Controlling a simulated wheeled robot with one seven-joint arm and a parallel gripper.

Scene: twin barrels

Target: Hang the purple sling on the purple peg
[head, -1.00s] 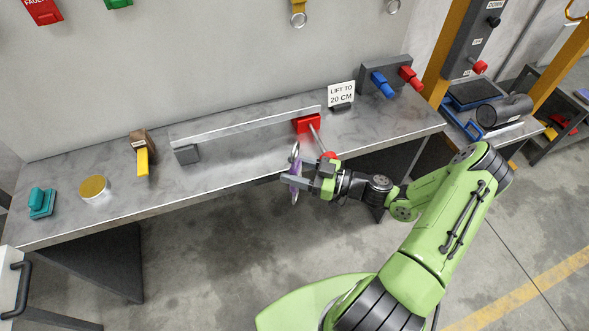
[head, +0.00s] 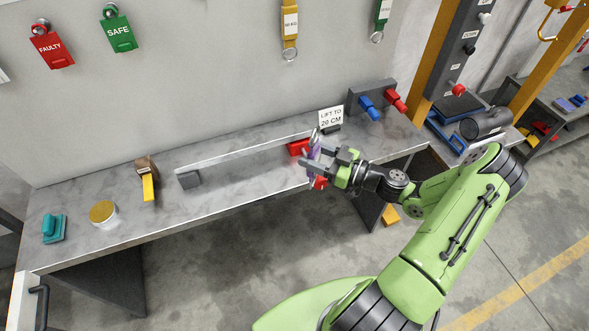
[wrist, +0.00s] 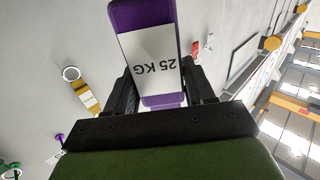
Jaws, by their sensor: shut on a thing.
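My gripper (head: 309,164) is shut on the purple sling (head: 315,146) and holds it up in front of the table's right half. In the wrist view the sling (wrist: 143,14) stands between the fingers, with a white 25 KG label upside down in the picture and its lower end between the jaws. A small purple peg (wrist: 59,138) with a white tag below it shows on the wall at the lower left of the wrist view, apart from the sling. I cannot see the purple peg in the head view.
A yellow sling (head: 290,25) and a green sling (head: 383,12) hang on the wall. Red FAULTY (head: 51,46) and green SAFE (head: 119,33) tags hang at left. The table (head: 110,240) carries a long bar, a LIFT TO 20 CM sign (head: 331,118) and blue and red handles (head: 368,107).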

